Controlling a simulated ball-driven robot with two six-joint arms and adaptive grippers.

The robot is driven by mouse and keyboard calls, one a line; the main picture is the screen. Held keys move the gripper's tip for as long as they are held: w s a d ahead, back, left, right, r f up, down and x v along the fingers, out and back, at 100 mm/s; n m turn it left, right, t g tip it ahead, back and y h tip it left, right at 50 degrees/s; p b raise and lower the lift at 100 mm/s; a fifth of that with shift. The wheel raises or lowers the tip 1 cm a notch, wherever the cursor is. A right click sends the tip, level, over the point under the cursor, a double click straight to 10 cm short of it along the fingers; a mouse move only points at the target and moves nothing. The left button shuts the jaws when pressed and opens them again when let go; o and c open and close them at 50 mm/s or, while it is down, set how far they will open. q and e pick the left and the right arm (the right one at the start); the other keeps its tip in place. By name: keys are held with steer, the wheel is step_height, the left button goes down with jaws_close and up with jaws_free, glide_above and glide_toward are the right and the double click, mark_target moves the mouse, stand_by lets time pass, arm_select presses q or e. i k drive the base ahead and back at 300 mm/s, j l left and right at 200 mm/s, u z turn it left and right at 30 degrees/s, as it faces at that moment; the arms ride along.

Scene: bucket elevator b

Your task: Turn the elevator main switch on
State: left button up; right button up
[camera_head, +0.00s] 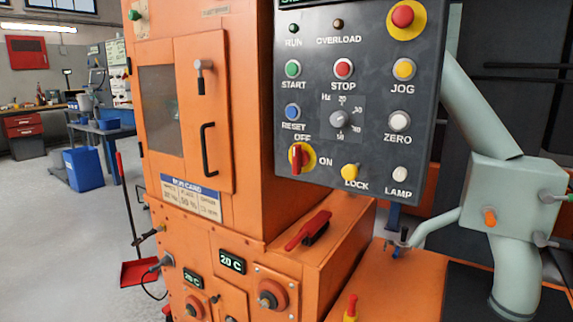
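The main switch (298,157) is a red rotary handle on a yellow round plate, at the lower left of the dark grey control panel (375,40). Its handle stands upright, in line with the OFF label above it. The ON label (326,161) is to its right. A yellow LOCK knob (350,171) sits to the right of the switch. Nothing covers the switch. Neither of my grippers shows in the head view.
The panel hangs in front of the orange machine cabinet (205,115). A red lever (307,231) lies on the orange ledge below it. A grey-green pipe box (515,195) with small handles stands at right. Open grey floor (60,230) is at left.

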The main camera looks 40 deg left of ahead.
mark_target(300, 159)
steer(key=u, duration=1.05)
